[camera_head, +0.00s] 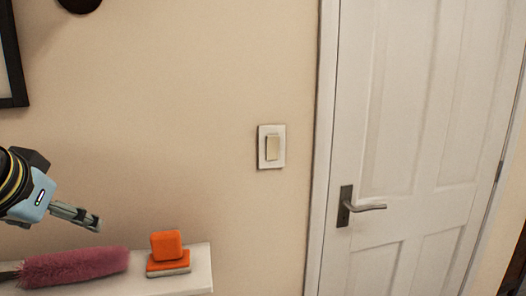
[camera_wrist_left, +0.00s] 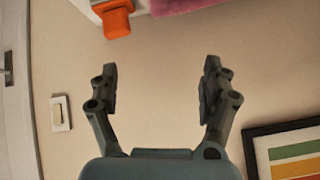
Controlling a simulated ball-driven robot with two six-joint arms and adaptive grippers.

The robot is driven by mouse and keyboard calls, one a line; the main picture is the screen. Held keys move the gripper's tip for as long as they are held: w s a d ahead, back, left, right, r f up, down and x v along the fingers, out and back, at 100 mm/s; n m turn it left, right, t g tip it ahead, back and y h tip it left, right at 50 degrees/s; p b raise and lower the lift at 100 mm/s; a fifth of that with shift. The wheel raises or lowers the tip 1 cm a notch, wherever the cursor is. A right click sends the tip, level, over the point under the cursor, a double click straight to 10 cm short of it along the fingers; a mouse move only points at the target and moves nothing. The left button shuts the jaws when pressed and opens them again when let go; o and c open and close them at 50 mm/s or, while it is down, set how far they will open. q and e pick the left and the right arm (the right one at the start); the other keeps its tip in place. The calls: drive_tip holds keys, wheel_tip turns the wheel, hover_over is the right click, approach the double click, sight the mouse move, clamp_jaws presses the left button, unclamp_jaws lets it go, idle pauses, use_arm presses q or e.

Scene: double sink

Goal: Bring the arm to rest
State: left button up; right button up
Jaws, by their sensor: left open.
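My left gripper (camera_head: 92,219) comes in from the left edge in the head view, above the left part of a white shelf. In the left wrist view its two fingers (camera_wrist_left: 158,88) stand wide apart with nothing between them. The beige wall shows behind the fingers. My right gripper is in neither view.
A light switch (camera_head: 271,147) is on the wall, left of a closed white door (camera_head: 400,120) with a handle (camera_head: 364,207). A framed picture (camera_wrist_left: 290,150) hangs nearby.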

use_arm(q)
drive_tip(key=s+d+f+m+g+h, duration=0.1)
drive_tip(key=s+f+g, duration=0.2)
drive_tip(key=s+f, duration=0.7)
drive_tip(key=s+d+f+g+h, duration=0.1)
drive_tip(key=s+f+g, duration=0.1)
drive_tip(key=s+f, duration=0.75)
drive_tip(key=s+a+f+b, duration=0.1)
drive_tip(key=s+f+b, duration=0.15)
drive_tip(key=f, duration=0.95)
drive_tip(key=s+a+f+g+b, duration=0.1)
drive_tip(key=f+b, duration=0.3)
drive_tip(key=f, duration=0.7)
drive_tip(key=s+a+f+b, duration=0.1)
drive_tip(key=f+b, duration=0.2)
drive_tip(key=f, duration=0.9)
drive_tip(key=s+f+g+b, duration=0.1)
drive_tip(key=s+f+b, duration=0.6)
drive_tip(key=s+f, duration=1.1)
wheel_tip(320, 180, down, 4)
drive_tip(key=shift+a+n+g, duration=0.2)
drive_tip(key=shift+n+g, duration=0.1)
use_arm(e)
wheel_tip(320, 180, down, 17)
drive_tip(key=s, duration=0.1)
use_arm(q)
drive_tip(key=shift+s, duration=0.1)
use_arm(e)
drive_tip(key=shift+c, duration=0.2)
